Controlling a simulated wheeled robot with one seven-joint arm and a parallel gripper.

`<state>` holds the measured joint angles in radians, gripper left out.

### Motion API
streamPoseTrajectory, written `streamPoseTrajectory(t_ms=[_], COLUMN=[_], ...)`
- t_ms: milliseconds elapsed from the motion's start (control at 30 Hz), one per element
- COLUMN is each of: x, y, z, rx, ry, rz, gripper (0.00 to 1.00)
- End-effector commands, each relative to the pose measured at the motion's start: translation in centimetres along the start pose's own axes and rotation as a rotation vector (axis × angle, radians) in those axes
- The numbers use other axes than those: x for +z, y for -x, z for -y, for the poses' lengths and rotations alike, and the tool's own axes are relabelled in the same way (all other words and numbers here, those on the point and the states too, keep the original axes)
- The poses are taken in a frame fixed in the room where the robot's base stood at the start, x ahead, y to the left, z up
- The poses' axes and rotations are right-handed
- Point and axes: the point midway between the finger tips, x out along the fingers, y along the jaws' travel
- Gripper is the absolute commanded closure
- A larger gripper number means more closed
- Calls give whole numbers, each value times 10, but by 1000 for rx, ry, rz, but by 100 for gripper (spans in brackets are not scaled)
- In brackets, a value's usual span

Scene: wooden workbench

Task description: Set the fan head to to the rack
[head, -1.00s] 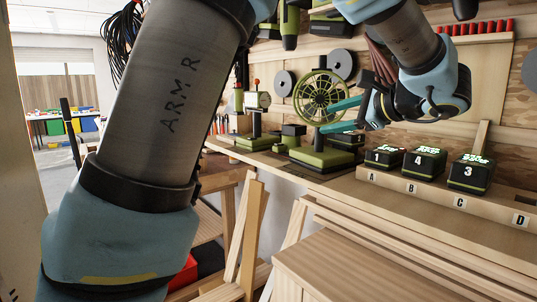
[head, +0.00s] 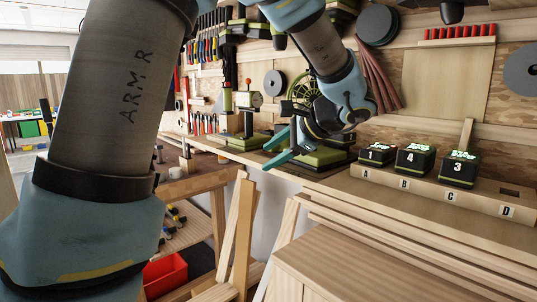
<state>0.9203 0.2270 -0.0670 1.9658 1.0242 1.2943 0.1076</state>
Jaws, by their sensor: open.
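The green fan head (head: 301,88), a round wire cage, stands on the bench against the tool wall. My wrist hides its right and lower parts, so how it is tilted cannot be told. Its green base (head: 326,158) shows below. My gripper (head: 272,150) is open, its two teal fingers apart and pointing left, in front of and below the cage in the picture. Nothing shows between the fingers. A wooden rack (head: 430,190) lettered A to D runs along the bench at right. Black-and-green blocks numbered 1, 4 and 3 stand at A, B and C; D is empty.
Upright boards (head: 243,225) lean below the bench edge. A wooden cabinet top (head: 350,268) fills the front. A red bin (head: 165,273) sits low at left.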

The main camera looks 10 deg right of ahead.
Motion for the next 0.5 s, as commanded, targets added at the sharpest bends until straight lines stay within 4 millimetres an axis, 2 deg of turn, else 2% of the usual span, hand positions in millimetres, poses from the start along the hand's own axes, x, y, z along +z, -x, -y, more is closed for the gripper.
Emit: streamPoseTrajectory(t_ms=[300,500], x=[0,1], y=[-2,4], z=[-1,2], rx=[6,25], ry=[3,-57], rz=[-1,-37], gripper=[41,62])
